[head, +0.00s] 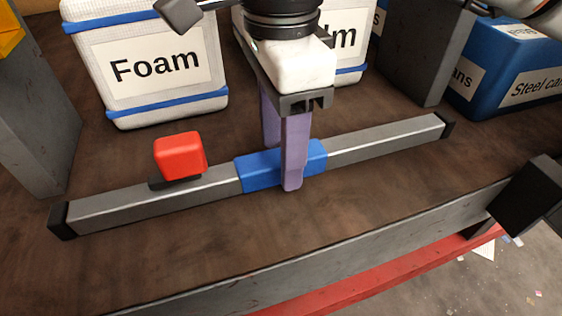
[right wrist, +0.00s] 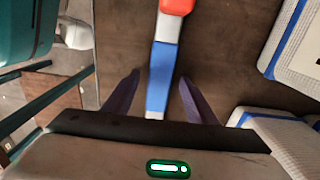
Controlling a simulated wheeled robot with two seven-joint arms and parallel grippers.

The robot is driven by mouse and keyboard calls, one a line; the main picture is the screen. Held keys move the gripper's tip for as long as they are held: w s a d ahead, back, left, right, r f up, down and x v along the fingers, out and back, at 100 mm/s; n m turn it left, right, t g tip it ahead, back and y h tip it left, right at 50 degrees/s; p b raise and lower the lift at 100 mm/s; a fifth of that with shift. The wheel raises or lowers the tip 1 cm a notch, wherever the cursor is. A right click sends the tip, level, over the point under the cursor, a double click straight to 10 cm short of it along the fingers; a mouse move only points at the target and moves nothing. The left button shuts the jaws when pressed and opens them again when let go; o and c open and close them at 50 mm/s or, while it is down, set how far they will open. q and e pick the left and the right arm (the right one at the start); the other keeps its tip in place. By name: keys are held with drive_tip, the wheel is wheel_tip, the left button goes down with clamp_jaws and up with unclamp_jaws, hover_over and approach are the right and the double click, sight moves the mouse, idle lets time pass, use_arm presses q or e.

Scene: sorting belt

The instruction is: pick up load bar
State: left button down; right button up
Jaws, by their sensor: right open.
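The load bar (head: 385,141) is a long grey metal bar with black end caps and a blue middle section (head: 255,172). It lies slantwise on the brown surface. A red block (head: 180,155) sits on its left part on a dark base. My right gripper (head: 281,165) points down over the blue section, its purple fingers on either side of it. In the right wrist view the blue section (right wrist: 163,65) runs between the open fingers (right wrist: 158,80), with a gap showing on both sides. The near finger hides part of the bar in the head view. My left gripper is not in view.
A white bin labelled Foam (head: 155,85) stands behind the bar's left part. Another white bin (head: 350,50) is partly hidden behind my right gripper. Blue bins (head: 480,95) stand at the back right beside a grey post (head: 425,50). A grey rail (head: 340,255) edges the front.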

drive_tip(key=shift+f, duration=0.5)
clamp_jaws()
drive_tip(key=shift+r, duration=0.2)
idle(0.9)
